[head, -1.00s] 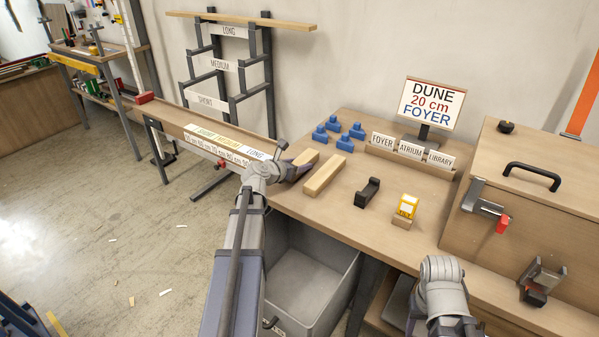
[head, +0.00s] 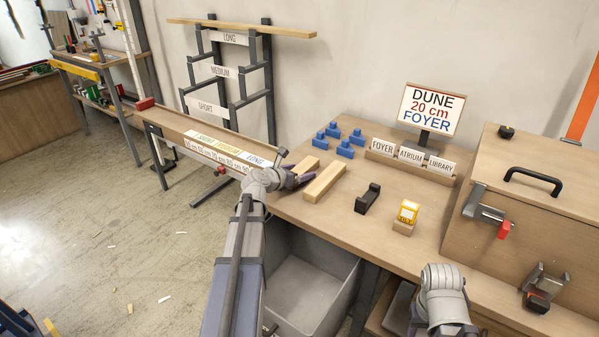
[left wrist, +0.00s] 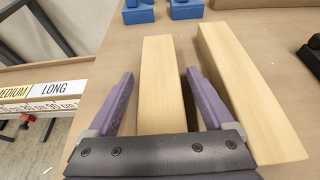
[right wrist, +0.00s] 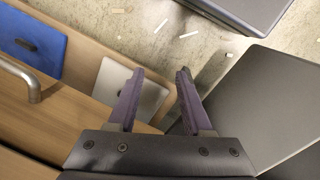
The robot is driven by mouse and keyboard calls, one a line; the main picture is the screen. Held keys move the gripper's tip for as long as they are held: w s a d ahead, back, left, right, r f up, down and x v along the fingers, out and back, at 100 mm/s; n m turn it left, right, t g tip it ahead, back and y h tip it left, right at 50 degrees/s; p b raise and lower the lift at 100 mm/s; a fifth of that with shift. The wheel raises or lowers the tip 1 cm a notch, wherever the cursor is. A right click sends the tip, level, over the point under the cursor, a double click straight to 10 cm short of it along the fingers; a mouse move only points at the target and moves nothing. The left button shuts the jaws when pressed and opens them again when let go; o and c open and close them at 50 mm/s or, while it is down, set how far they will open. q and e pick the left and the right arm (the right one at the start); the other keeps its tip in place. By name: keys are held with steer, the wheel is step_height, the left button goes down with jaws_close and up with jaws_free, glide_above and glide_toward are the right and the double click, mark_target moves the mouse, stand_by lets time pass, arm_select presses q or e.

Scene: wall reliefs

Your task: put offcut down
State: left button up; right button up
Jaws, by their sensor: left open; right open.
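The offcut, a short pale wood block (head: 307,165), lies on the bench left of a longer pale wood block (head: 324,182). In the left wrist view the offcut (left wrist: 163,75) lies between the spread purple fingers of my left gripper (left wrist: 158,88), with a gap visible on the right side. The longer block (left wrist: 245,85) is just right of the right finger. In the head view my left gripper (head: 297,176) is low at the bench's left edge. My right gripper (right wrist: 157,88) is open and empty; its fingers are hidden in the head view.
A grey bin (head: 310,285) stands under the bench's left end. Blue pieces (head: 345,148), a black holder (head: 368,197) and a yellow-labelled block (head: 407,212) stand on the bench. A sign (head: 431,108) reads "DUNE 20 cm FOYER". A rack (head: 230,75) has SHORT, MEDIUM and LONG levels.

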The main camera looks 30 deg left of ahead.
arm_select(q)
steer(key=p+v, duration=0.4)
steer(key=v, duration=0.6)
steer(key=shift+s+r, duration=0.2)
steer(key=shift+r, duration=0.05)
steer(key=shift+v, duration=0.75)
